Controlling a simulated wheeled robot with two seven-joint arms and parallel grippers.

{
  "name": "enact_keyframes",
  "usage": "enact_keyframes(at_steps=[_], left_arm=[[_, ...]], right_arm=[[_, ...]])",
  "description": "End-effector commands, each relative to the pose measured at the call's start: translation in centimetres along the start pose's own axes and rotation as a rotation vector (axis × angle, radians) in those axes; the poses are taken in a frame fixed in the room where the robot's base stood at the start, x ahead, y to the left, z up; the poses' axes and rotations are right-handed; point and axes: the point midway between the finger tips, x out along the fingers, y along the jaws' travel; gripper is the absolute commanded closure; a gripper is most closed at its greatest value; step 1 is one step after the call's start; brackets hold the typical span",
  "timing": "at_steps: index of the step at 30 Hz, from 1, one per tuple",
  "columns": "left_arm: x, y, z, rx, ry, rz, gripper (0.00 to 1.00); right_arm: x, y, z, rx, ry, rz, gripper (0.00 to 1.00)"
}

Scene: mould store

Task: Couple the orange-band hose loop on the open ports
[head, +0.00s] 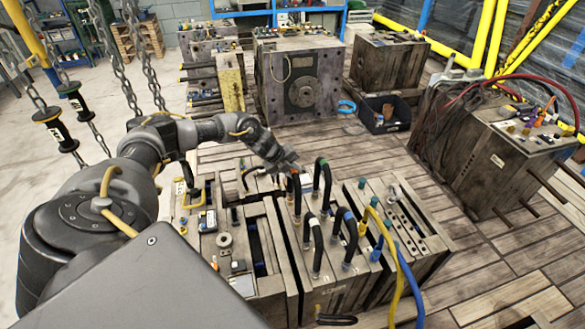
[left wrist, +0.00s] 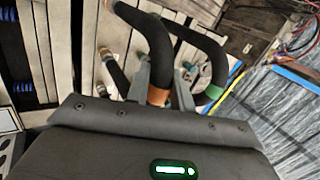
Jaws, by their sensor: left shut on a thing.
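The orange-band hose loop (head: 297,190) is a black hose standing among other loops on top of the steel mould (head: 282,240). My left gripper (head: 290,169) is shut on it at the banded end. In the left wrist view, the two fingers (left wrist: 161,84) sit on either side of the orange band (left wrist: 160,97), and the black hose (left wrist: 157,40) curves away to the upper left. Brass-coloured fittings (left wrist: 118,75) show left of the fingers, apart from that end. I cannot tell whether the loop's ends sit on ports. My right gripper is out of view.
A green-band loop (head: 327,180) stands close right of the held loop; it also shows in the left wrist view (left wrist: 214,75). More loops (head: 315,240), a yellow hose (head: 390,250) and a blue hose (head: 408,275) crowd the front right. A dark bin (head: 385,118) stands behind.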

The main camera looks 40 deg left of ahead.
Motion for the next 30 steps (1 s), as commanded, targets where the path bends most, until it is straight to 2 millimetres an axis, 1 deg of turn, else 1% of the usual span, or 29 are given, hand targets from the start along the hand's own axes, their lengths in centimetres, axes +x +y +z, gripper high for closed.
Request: enact_keyframes(at_steps=[30], left_arm=[[0.74,0.47,0.02,-0.001,0.000,-0.001,1.00]], right_arm=[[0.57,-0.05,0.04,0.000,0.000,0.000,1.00]])
